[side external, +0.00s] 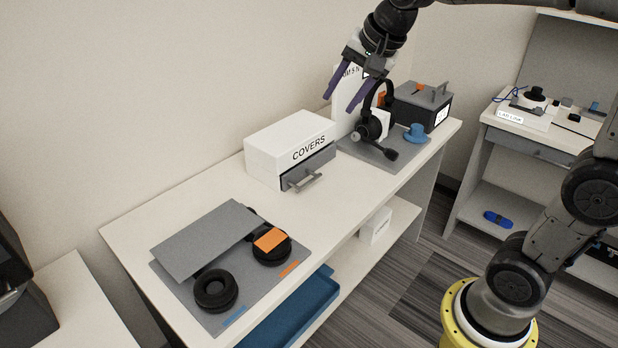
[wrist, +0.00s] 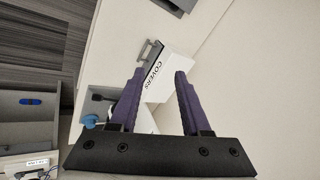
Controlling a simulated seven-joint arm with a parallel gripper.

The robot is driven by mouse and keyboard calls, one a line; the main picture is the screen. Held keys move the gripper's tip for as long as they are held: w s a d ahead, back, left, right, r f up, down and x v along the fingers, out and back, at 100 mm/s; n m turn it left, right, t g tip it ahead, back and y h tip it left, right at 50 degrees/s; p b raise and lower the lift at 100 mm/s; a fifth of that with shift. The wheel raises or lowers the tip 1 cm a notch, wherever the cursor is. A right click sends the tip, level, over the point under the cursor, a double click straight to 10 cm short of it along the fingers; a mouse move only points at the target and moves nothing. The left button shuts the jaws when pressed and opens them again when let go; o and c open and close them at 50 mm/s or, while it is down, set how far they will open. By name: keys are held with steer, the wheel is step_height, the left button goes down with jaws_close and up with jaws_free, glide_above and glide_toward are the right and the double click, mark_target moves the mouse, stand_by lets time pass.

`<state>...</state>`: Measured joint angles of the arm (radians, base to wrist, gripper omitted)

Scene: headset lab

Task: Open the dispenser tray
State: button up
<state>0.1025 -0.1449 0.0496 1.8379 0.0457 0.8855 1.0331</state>
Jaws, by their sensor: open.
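The dispenser is a white box (side external: 281,136) marked COVERS, standing on the white table against the wall. Its grey tray front (side external: 309,167) with a metal bar handle (side external: 303,182) faces the table's front edge. The tray looks shut or nearly so. In the wrist view the box (wrist: 168,78) and its handle (wrist: 149,51) lie beyond the fingertips. My gripper (side external: 343,98) has purple fingers, spread apart with nothing between them. It is above the table, up and to the right of the box, near the headset stand. It also shows in the wrist view (wrist: 158,75).
A headset (side external: 370,122) hangs on a white stand on a grey mat, with a blue knob-like piece (side external: 416,133) and a dark grey box (side external: 424,105) beside it. Ear pads (side external: 215,290) and a grey panel (side external: 205,240) lie at the table's left. The table before the handle is clear.

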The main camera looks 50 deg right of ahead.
steer(key=w+d+f+m+g, duration=0.1)
steer(key=w+d+f+m, duration=0.2)
steer(key=w, duration=0.4)
steer(key=m+g, duration=0.2)
steer(key=g, duration=0.1)
glide_above(308, 182)
steer(key=s, duration=0.3)
step_height(308, 182, down, 18)
steer(key=w+f, duration=0.1)
steer(key=f, duration=0.7)
steer(key=w+f, duration=0.1)
steer(key=f, duration=0.3)
steer(key=shift+w+f, duration=0.35)
jaws_close()
